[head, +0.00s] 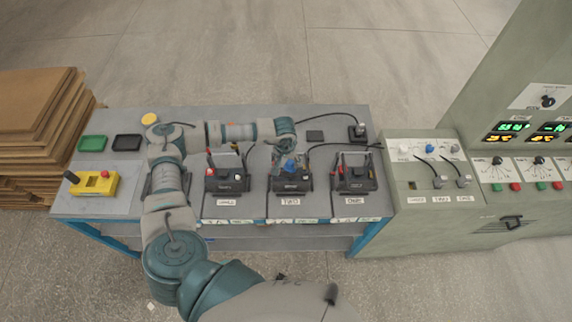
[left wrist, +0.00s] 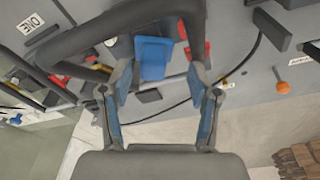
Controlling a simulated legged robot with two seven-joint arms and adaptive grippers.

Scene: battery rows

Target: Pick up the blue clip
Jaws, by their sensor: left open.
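The blue clip (left wrist: 153,58) shows in the left wrist view, at the middle battery unit (head: 290,182) on the bench. My left gripper (left wrist: 160,72) is open, with one blue-padded finger on each side of the clip's lower end in that view. The fingers look apart from the clip, but I cannot tell the exact gap. In the head view my left gripper (head: 288,152) hangs over the middle battery unit, and the hand hides part of it. My right gripper does not show.
Similar battery units stand to the left (head: 226,183) and right (head: 355,180), with red clips. Black cables run across the bench (head: 130,200). A yellow box (head: 92,186) sits at the left. A control console (head: 432,200) stands at the right.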

